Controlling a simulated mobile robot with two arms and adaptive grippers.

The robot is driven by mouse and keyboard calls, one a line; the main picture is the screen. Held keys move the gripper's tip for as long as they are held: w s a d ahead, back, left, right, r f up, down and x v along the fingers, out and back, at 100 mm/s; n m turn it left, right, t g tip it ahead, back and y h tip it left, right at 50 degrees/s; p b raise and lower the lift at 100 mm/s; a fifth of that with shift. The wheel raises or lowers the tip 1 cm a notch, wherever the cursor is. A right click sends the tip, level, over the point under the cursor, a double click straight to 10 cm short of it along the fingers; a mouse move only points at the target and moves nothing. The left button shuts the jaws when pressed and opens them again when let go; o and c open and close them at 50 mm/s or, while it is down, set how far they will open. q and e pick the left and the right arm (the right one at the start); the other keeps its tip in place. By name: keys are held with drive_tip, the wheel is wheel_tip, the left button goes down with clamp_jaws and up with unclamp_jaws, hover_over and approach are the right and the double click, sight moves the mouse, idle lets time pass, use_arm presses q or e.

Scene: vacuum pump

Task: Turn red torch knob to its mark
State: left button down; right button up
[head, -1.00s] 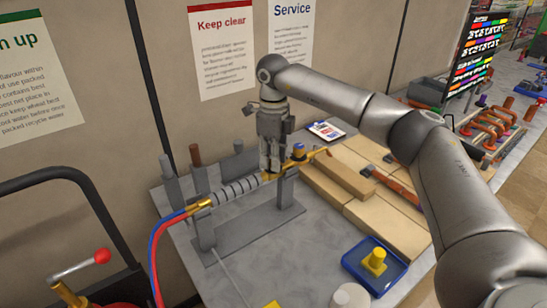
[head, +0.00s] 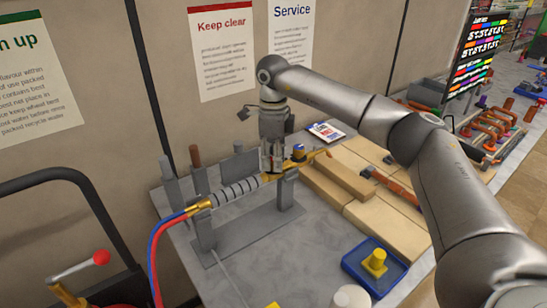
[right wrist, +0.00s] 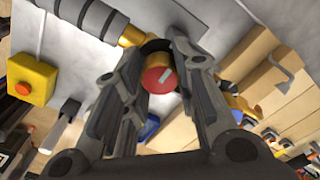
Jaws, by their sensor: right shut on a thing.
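The torch (head: 236,190) has a grey ribbed handle and brass fittings, and lies across a grey stand (head: 255,228). Its handle also shows at the top left of the right wrist view (right wrist: 92,14). The red torch knob (right wrist: 158,78) has a pale line on its round face, slanted in the right wrist view. My right gripper (head: 272,168) points down at the torch, its fingers shut on the red knob from both sides. In the head view the gripper hides the red knob. A blue knob (head: 299,151) sits to its right. My left gripper is out of view.
Red and blue hoses (head: 158,240) run from the torch's left end. A blue tray (head: 358,276) with a yellow part stands in front.

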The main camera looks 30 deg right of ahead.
drive_tip(key=o, duration=1.1)
drive_tip(key=shift+a, duration=0.1)
drive_tip(key=shift+c, duration=0.2)
wheel_tip(320, 180, up, 12)
